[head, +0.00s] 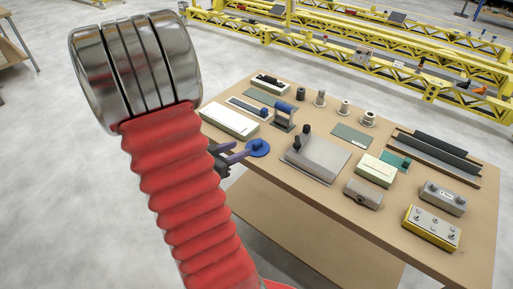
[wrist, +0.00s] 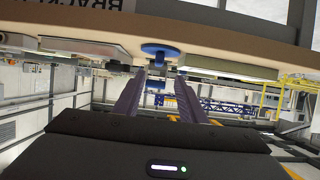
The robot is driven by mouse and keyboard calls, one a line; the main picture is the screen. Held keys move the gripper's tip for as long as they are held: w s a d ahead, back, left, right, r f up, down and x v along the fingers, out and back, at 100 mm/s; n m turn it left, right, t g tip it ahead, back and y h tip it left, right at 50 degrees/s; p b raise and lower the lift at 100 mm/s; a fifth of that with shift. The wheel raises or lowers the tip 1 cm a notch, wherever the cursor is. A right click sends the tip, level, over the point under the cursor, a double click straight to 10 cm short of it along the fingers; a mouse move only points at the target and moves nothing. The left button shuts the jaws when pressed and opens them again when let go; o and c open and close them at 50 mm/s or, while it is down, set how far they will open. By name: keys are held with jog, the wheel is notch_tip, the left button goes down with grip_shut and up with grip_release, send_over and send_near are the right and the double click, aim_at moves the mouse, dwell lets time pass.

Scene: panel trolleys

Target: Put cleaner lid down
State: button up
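The cleaner lid, a blue disc with a blue knob on top (head: 258,148), appears to rest flat on the brown table near its left edge. In the wrist view, which is upside down, the lid (wrist: 160,50) is just beyond the fingertips, centred between them. My gripper (head: 243,155) reaches in from the left at the lid, its purple fingers close to the knob. In the wrist view the fingers (wrist: 161,76) stand apart, with a gap on both sides of the knob. I cannot tell whether the knob's end is between the tips.
The brown table (head: 455,265) holds several things. A white box (head: 229,121) lies left of the lid, a blue-topped holder (head: 285,115) behind it, and a grey plate with a black handle (head: 318,158) to its right. Yellow frames (head: 430,80) stand behind. My red arm hides the left middle.

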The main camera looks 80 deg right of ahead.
aim_at(255, 143)
jog(key=shift+x, duration=2.3)
jog(key=shift+d+f, duration=0.1)
jog(key=shift+x, duration=2.5)
jog(key=shift+s+f, duration=0.1)
jog(key=shift+c, duration=0.3)
grip_shut()
